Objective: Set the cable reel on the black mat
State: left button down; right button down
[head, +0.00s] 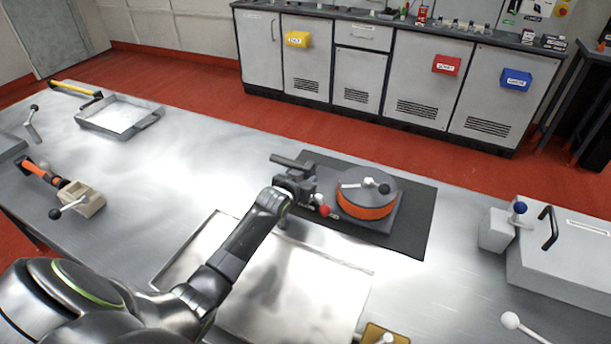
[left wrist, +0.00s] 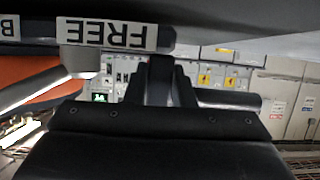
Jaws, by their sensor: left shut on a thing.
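The cable reel (head: 367,203) is a grey disc with an orange rim on a grey square base, over the black mat (head: 418,225). I cannot tell whether its base touches the mat. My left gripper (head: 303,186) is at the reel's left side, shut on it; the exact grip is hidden. A lever with a red ball (head: 324,210) sits beside the jaws. In the left wrist view, the orange rim (left wrist: 38,75) is at the left, with an upside-down FREE label (left wrist: 105,34) near the top. My right gripper is not in view.
A shallow tray (head: 118,116) and a clamp-like block (head: 82,198) stand on the left of the metal table. A grey case (head: 565,250) with a handle is at the right. A bright flat plate (head: 300,290) lies under my left arm. The table's middle left is clear.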

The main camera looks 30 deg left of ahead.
pick_arm(q)
jog(key=shift+d+r, duration=0.1)
jog(key=shift+r, duration=0.1)
jog(key=shift+f, duration=0.35)
jog(key=shift+f, duration=0.1)
jog(key=c, duration=1.5)
grip_release()
jog(key=shift+f, duration=0.2)
jog(key=shift+o, duration=1.3)
jog(key=shift+s+r, duration=0.1)
jog(key=shift+r, duration=0.25)
jog(key=v, duration=1.2)
jog(key=shift+r, duration=0.15)
